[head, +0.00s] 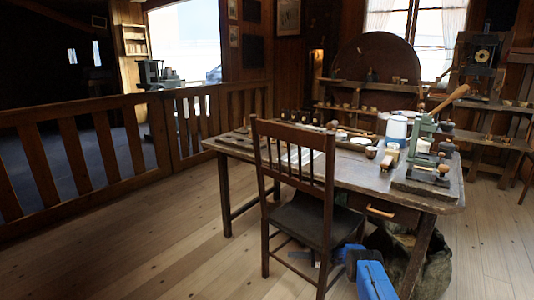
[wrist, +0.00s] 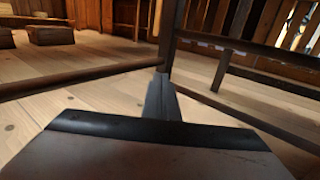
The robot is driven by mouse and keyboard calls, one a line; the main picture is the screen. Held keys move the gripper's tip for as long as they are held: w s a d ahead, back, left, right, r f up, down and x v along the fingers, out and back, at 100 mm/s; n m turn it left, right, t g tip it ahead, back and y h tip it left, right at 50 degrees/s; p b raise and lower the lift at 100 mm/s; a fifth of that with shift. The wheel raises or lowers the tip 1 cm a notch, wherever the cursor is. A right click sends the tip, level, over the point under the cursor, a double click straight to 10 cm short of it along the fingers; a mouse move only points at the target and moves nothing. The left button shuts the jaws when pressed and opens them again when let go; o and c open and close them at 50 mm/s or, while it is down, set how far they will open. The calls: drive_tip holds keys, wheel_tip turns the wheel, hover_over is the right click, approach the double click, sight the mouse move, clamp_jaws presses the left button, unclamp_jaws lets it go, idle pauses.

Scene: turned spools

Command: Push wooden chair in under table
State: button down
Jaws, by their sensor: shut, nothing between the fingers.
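The wooden chair (head: 312,218), dark with a spindle back, stands upright at the near side of the wooden table (head: 225,149). Its back is toward me and rises in front of the tabletop. How far the seat reaches under the table edge is hard to tell. In the wrist view my gripper (wrist: 161,95) is shut and empty, pointing at a dark upright post with rails on both sides. I cannot tell whether it touches the post.
A sack (head: 432,272) lies under the table's right end. A wooden railing (head: 85,155) runs along the left. The plank floor left of the chair is clear.

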drive_tip(key=shift+a, duration=0.1)
idle(0.3)
drive_tip(key=shift+w+a, duration=0.1)
drive_tip(key=shift+a, duration=0.55)
drive_tip(key=shift+a, duration=0.8)
drive_tip(key=shift+w+a, duration=0.1)
drive_tip(key=shift+a, duration=0.05)
drive_tip(key=shift+w+a, duration=0.1)
drive_tip(key=shift+a, duration=0.5)
drive_tip(key=shift+d, duration=0.1)
drive_tip(key=s+d, duration=0.1)
drive_tip(key=d, duration=0.6)
drive_tip(key=shift+d, duration=0.35)
